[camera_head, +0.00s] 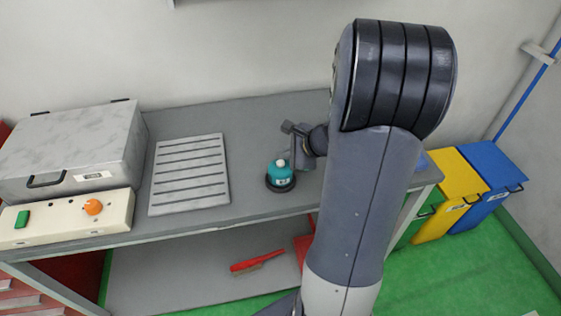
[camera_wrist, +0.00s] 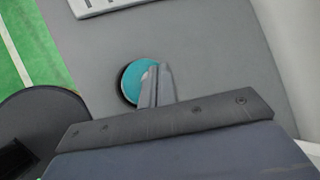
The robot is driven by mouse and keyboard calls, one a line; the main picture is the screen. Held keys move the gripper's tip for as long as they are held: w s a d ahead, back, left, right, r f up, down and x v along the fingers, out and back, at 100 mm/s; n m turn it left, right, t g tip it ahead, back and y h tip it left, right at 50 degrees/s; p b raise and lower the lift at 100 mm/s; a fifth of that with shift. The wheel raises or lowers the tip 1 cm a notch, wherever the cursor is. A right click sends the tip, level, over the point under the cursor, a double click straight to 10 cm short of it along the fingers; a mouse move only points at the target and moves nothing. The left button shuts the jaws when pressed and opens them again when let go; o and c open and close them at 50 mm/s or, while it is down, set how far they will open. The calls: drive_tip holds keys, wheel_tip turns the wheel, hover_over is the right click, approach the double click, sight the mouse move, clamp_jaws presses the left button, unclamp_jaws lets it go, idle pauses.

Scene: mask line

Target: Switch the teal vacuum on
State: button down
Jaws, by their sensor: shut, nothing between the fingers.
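The teal vacuum (camera_head: 280,174) is a small round body with a dark base and a pale knob on top. It stands upright on the grey bench, right of the slotted plate. In the wrist view its teal top (camera_wrist: 136,80) shows just beyond and left of my fingers, which hide part of it. My gripper (camera_head: 290,152) is shut and empty, just above and beside the vacuum in the head view. It also shows in the wrist view (camera_wrist: 160,72), overlapping the vacuum's right edge. I cannot tell whether the fingers touch it.
A slotted grey plate (camera_head: 188,178) lies left of the vacuum. A grey lidded case (camera_head: 70,150) and a cream control box (camera_head: 60,222) with a green button and orange knob stand farther left. A red-handled brush (camera_head: 257,262) lies on the lower shelf. Yellow (camera_head: 458,190) and blue bins (camera_head: 492,172) stand right.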

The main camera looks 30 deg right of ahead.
sight(284, 166)
drive_tip(key=shift+f+b, duration=0.3)
drive_tip(key=shift+f, duration=0.1)
drive_tip(key=shift+f+b, duration=0.3)
drive_tip(key=shift+b, duration=0.05)
idle(0.4)
drive_tip(key=shift+r+p, duration=0.6)
drive_tip(key=shift+r, duration=0.2)
wheel_tip(284, 166, up, 6)
drive_tip(key=p, duration=0.5)
